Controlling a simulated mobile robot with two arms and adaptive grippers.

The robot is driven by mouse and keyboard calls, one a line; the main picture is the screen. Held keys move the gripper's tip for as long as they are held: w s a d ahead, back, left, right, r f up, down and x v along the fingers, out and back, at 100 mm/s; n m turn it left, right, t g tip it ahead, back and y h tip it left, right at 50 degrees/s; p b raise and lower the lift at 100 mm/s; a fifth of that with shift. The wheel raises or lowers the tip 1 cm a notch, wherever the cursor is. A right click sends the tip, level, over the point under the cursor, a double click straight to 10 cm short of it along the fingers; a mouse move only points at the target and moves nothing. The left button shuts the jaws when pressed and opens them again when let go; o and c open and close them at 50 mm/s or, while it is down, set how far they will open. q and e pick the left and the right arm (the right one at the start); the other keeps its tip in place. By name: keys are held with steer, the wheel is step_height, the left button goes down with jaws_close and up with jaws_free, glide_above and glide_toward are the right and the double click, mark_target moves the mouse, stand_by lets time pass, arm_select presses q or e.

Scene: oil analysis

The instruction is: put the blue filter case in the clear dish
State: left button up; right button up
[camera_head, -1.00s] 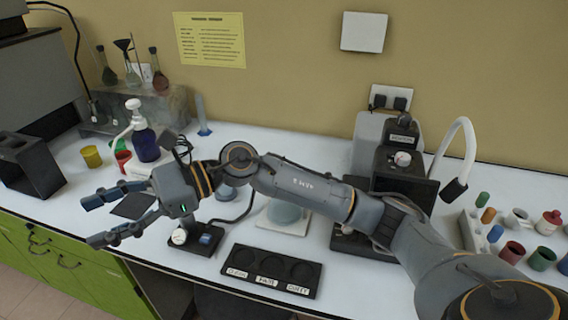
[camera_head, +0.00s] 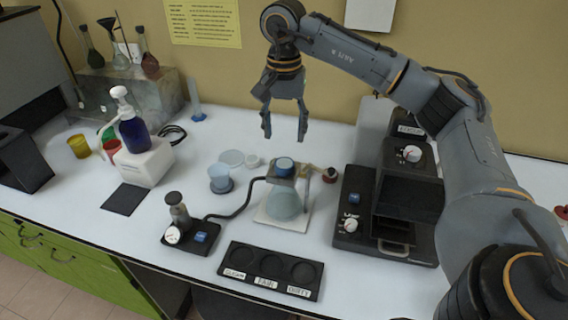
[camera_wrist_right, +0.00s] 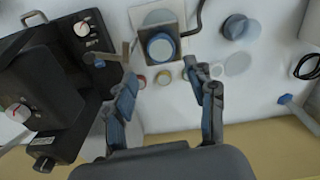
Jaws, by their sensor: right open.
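A round blue case (camera_head: 284,165) sits on top of the glass flask (camera_head: 285,203), beside a clamp arm; it also shows in the right wrist view (camera_wrist_right: 160,46). I take it for the filter case. My left gripper is out of view.
A black press-like device (camera_head: 392,205) stands to the right of the flask. A gauge unit (camera_head: 187,235) with a hose stands front left, and a black labelled tray (camera_head: 271,272) in front. Small round items (camera_head: 253,161) lie near the dish. The bench behind is mostly clear.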

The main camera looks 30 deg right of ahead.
mark_target(284, 164)
step_height(284, 164, down, 3)
steer(key=shift+f, duration=0.2)
steer(key=shift+f+p, duration=0.55)
steer(key=shift+p, duration=0.1)
step_height(284, 164, down, 4)
steer(key=shift+r+p, duration=0.2)
steer(key=shift+p, duration=0.55)
steer(key=shift+f, duration=0.35)
steer(key=c, duration=0.7)
